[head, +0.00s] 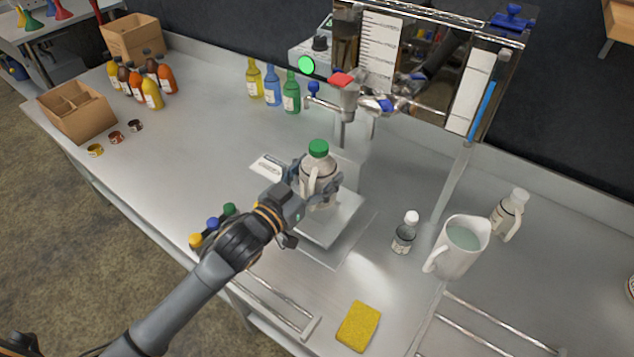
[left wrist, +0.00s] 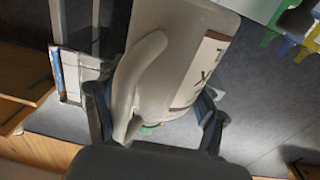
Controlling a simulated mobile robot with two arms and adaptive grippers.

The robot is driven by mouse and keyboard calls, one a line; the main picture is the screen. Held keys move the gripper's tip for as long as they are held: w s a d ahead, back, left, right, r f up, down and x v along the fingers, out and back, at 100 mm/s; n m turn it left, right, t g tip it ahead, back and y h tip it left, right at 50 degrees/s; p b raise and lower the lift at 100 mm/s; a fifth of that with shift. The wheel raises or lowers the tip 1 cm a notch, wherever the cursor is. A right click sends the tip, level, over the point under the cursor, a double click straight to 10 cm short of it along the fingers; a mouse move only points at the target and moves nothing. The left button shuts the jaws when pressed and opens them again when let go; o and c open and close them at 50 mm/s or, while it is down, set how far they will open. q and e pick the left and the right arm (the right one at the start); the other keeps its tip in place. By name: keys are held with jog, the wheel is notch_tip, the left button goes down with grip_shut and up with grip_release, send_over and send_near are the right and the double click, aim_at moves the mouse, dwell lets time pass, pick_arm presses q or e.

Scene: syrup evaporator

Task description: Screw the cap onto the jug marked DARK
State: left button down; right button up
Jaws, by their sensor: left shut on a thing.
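A pale jug with a green cap (head: 318,148) on top stands upright at the metal plate (head: 325,228) under the tap. My left gripper (head: 319,184) is shut around this jug's body (head: 312,169). In the left wrist view the jug (left wrist: 180,55) fills the middle between the fingers, with its handle on the left. Its label (left wrist: 202,68) is cut off, so I cannot read the marking. A second pale jug with a white cap (head: 507,216) stands at the right. My right gripper is not in view.
A white pitcher (head: 462,246) and small bottle (head: 403,236) stand right of the plate. A yellow sponge (head: 358,326) lies in front. Yellow, blue and green round tops (head: 213,224) show beside my left arm.

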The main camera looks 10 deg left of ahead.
aim_at(317, 185)
pick_arm(q)
jog(key=shift+r, duration=0.15)
jog(key=shift+w+f, duration=0.15)
jog(key=shift+f, duration=0.05)
notch_tip(317, 185, down, 3)
jog(key=shift+w+a+f, duration=0.1)
jog(key=shift+f, duration=0.05)
jog(key=shift+f+b, duration=0.3)
jog(key=shift+f, duration=0.05)
jog(key=shift+c, duration=0.6)
grip_release()
jog(key=shift+f, duration=0.15)
